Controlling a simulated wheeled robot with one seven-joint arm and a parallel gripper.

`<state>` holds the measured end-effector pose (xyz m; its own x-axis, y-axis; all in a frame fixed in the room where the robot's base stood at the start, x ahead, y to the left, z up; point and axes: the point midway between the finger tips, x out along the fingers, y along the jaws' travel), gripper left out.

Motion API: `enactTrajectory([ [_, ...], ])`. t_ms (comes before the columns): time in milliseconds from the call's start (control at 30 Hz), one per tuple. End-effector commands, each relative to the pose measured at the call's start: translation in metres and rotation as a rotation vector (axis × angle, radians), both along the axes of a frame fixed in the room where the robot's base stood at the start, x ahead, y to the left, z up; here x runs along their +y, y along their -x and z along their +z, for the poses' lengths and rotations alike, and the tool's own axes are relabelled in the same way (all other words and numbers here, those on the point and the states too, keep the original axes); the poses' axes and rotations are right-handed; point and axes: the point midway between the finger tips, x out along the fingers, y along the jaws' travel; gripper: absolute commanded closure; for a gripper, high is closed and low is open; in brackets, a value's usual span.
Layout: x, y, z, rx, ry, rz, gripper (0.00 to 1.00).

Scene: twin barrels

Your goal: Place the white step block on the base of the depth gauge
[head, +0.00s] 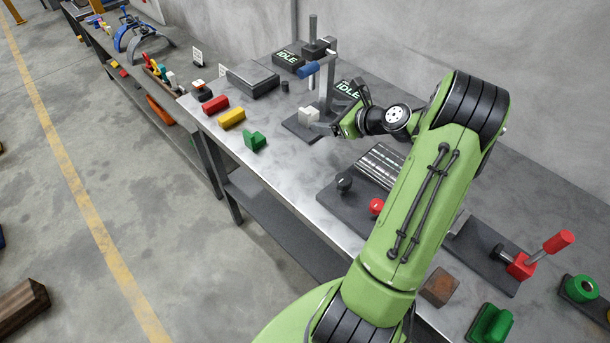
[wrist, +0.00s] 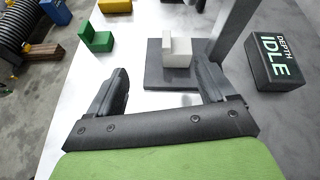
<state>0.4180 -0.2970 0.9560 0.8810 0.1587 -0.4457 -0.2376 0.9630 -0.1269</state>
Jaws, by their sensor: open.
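The white step block (head: 308,116) sits on the dark base (head: 294,127) of the depth gauge, in front of its grey column (head: 327,85). In the wrist view the block (wrist: 178,52) rests on the flat dark base plate (wrist: 157,77), beside the column (wrist: 233,30). Its stepped top shows, and no finger touches it. My gripper (wrist: 161,92) is open and empty, with its two fingers spread apart on the near side of the block. In the head view the gripper (head: 336,128) is beside the base, partly hidden by my wrist.
A depth display reading IDLE (wrist: 277,52) stands right of the column. A green step block (head: 255,140), a yellow block (head: 231,118) and a red block (head: 215,104) lie left on the table. A roller fixture (head: 378,165) stands nearer. Bare tabletop lies left of the base.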

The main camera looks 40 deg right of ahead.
Motion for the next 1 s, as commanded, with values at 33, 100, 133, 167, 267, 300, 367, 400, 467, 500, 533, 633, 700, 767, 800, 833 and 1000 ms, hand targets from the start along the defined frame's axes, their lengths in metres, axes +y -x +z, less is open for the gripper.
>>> enactTrajectory([
  [33,0.031,-0.009,0.014,0.028,0.126,0.112,0.17],
  [100,0.079,-0.012,0.03,0.082,0.366,0.315,0.17],
  [133,0.1,-0.011,0.036,0.102,0.474,0.409,0.17],
  [167,0.12,-0.007,0.043,0.118,0.584,0.504,0.17],
  [267,0.184,0.019,0.067,0.15,0.943,0.827,0.17],
  [300,0.207,0.034,0.076,0.152,1.084,0.96,0.17],
  [367,0.238,0.063,0.09,0.14,1.29,1.154,0.17],
  [400,0.254,0.085,0.097,0.127,1.42,1.279,0.17],
  [467,0.274,0.12,0.107,0.092,1.602,1.459,0.17],
  [500,0.283,0.143,0.111,0.062,1.711,1.57,0.17],
  [533,0.288,0.16,0.113,0.038,1.783,1.645,0.17],
  [633,0.295,0.206,0.113,-0.047,1.96,1.848,0.17],
  [700,0.295,0.226,0.11,-0.093,2.03,1.935,0.17],
  [767,0.294,0.234,0.109,-0.117,2.063,1.977,0.17],
  [800,0.294,0.237,0.108,-0.124,2.072,1.992,0.17],
  [833,0.294,0.238,0.108,-0.126,2.074,1.998,0.17],
  [1000,0.294,0.237,0.108,-0.125,2.075,1.997,0.17],
])
